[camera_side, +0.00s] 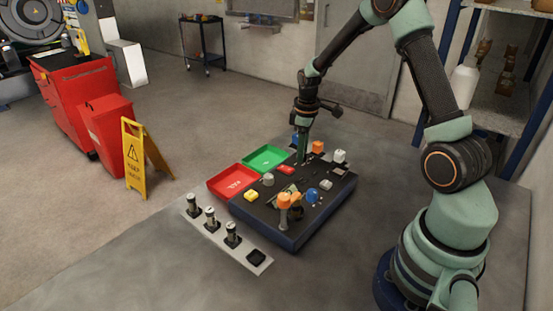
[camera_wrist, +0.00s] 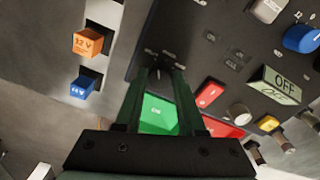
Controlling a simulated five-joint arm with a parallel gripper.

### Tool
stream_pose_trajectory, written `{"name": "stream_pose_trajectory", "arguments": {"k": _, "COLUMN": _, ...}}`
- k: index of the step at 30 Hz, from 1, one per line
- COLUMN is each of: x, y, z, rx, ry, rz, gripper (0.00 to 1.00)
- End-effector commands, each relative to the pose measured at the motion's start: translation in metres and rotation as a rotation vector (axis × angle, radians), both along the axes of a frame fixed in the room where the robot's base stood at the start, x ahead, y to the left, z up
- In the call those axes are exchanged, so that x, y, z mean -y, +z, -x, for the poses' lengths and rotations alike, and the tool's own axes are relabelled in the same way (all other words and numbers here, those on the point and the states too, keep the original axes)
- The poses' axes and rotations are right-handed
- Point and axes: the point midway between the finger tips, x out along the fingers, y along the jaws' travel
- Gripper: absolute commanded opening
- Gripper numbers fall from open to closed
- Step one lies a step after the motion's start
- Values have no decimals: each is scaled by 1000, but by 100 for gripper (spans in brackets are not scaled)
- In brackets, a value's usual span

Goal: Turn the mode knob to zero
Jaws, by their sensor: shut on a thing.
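My gripper (camera_side: 302,158) points down at the far left part of the dark control panel (camera_side: 262,217) in the side view. In the wrist view my gripper (camera_wrist: 165,76) has its two fingers close together over the panel (camera_wrist: 208,60), among small white printed labels. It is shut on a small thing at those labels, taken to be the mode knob. The fingers hide nearly all of it, so its pointer direction cannot be read. A red switch (camera_wrist: 210,94) sits to the right of the fingers, and a display reading OFF (camera_wrist: 280,84) lies farther right.
A blue knob (camera_side: 312,196), a grey knob (camera_side: 268,179) and a yellow button (camera_side: 251,195) share the panel. A green tray (camera_side: 266,158) and a red tray (camera_side: 233,182) lie beside it. Orange (camera_wrist: 88,41) and blue (camera_wrist: 82,87) blocks stand near the gripper.

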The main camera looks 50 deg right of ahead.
Motion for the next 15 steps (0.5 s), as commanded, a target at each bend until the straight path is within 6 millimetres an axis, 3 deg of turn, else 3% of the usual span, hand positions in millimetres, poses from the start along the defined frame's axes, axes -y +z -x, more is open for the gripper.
{"name": "stream_pose_trajectory", "arguments": {"k": 15, "x": -4, "y": 0, "z": 0, "rx": -28, "ry": -484, "rz": -28, "gripper": 0}}
